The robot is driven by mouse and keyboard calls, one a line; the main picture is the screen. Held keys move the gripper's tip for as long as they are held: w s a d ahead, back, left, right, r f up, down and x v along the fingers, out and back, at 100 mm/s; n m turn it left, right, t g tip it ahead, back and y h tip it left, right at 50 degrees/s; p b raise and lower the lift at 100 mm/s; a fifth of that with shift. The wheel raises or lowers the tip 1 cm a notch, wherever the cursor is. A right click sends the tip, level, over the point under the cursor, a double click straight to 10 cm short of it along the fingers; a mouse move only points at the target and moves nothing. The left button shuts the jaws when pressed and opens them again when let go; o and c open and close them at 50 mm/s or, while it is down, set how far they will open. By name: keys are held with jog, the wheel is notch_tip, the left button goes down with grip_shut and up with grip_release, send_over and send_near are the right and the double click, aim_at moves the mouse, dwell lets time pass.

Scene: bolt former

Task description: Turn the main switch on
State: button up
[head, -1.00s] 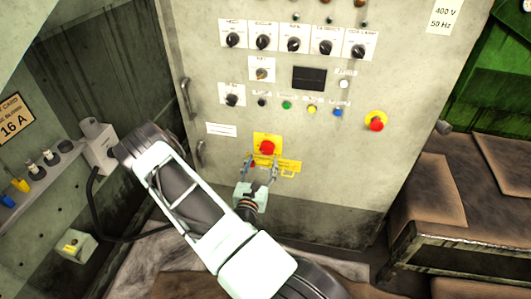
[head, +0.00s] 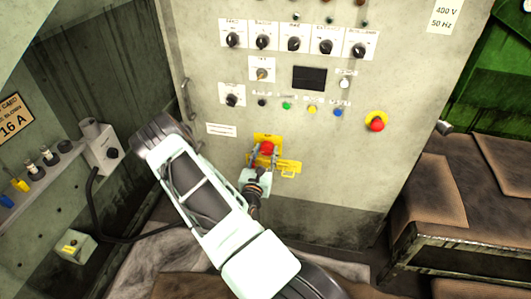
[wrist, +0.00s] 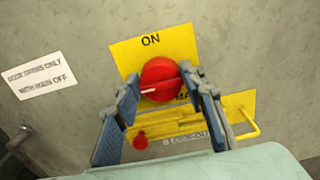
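The main switch is a round red knob (wrist: 160,80) on a yellow plate (wrist: 128,55) marked "ON" at its top. In the wrist view a pale mark on the knob points to the left, away from the "ON" label. In the head view the red knob (head: 267,147) is low on the grey cabinet front. My gripper (wrist: 164,92) is open, with one finger on each side of the knob. I cannot tell whether the fingers touch it. The gripper (head: 265,158) partly covers the plate in the head view.
A yellow hasp with a bar (wrist: 248,125) and a small red piece (wrist: 140,141) sit just below the knob. A red emergency button (head: 376,124) is to the right. Rows of knobs (head: 294,43) and buttons are above. A brown-topped bench (head: 430,190) stands at the right.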

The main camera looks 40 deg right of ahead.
jog(key=shift+c, duration=1.2)
jog(key=m+p, duration=0.1)
jog(key=m, duration=0.7)
jog(key=shift+s+d+f+m+p, duration=0.1)
jog(key=shift+s+m+p, duration=0.05)
jog(key=shift+m+p, duration=0.2)
jog(key=m, duration=0.5)
jog(key=shift+f, duration=0.15)
jog(key=shift+m, duration=2.05)
jog(key=o, duration=1.1)
